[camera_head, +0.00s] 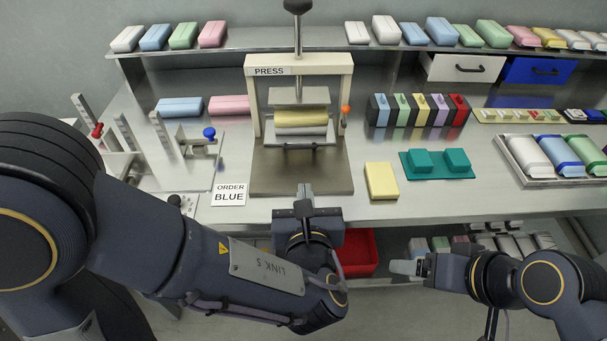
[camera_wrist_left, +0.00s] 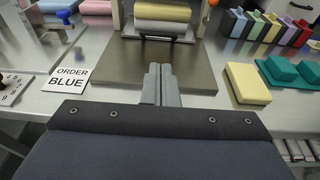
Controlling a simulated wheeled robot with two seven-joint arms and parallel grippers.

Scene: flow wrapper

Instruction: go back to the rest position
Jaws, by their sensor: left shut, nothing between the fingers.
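My left gripper (camera_head: 305,190) is shut and empty at the front edge of the press (camera_head: 300,180) base plate. In the left wrist view its fingers (camera_wrist_left: 160,72) lie together and point at the press, with nothing between them. My right gripper (camera_head: 402,267) is low at the right, in front of the table edge and pointing left. Its fingers show side-on, so I cannot tell if they are open. I see nothing held in it.
A yellow block (camera_head: 381,181) and a teal tray (camera_head: 437,172) lie right of the press. The ORDER BLUE card (camera_head: 229,194) and a lever fixture (camera_head: 197,140) are at left. A red bin (camera_head: 358,252) sits below the table edge. Shelves with coloured packs line the back.

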